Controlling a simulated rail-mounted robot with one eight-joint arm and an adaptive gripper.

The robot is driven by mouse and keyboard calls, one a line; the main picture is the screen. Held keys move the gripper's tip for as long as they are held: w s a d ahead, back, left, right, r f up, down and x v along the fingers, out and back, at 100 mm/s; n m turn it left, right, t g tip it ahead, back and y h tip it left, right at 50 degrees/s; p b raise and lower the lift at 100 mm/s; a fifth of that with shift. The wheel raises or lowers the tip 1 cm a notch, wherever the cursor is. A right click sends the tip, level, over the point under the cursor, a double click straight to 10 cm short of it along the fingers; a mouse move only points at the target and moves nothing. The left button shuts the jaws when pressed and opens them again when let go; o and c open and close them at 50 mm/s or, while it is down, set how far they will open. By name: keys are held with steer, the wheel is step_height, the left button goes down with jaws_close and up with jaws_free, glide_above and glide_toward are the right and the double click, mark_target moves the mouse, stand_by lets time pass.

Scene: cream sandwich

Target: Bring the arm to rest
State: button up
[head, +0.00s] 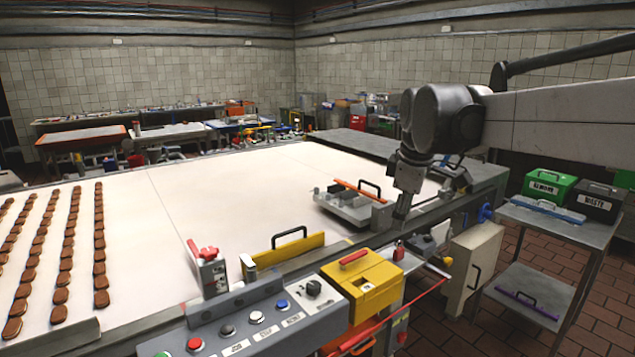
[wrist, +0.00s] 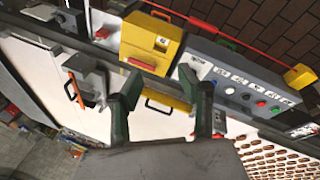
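My gripper (head: 402,212) hangs from the arm at the right of the head view, pointing down over the near edge of the white conveyor belt (head: 220,195). In the wrist view its two dark green fingers (wrist: 160,76) stand apart with nothing held between them, so it is open. Beyond the fingers, the wrist view shows a yellow box (wrist: 150,42) and a yellow plate with a black handle (wrist: 167,103). I cannot tell the exact gap between the fingertips and the machine edge.
Rows of brown biscuits (head: 70,250) lie on the belt at the left. A grey device with an orange bar (head: 347,203) stands close left of my gripper. A button panel (head: 245,325) lines the front. A green box (head: 549,187) and a black box (head: 598,202) sit on a side table.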

steer(key=s+f+m+t, duration=0.1)
steer(key=s+f+m, duration=0.3)
steer(key=s, duration=0.5)
steer(key=s+d+f+m+t, duration=0.1)
steer(key=s+f+m, duration=0.3)
steer(key=s, duration=0.5)
steer(key=s+d+f+m+t, duration=0.1)
steer(key=s+f+m, duration=0.3)
steer(key=s, duration=0.5)
steer(key=shift+s+f+m+t, duration=0.3)
steer(key=shift+m, duration=0.1)
steer(key=shift+c, duration=0.7)
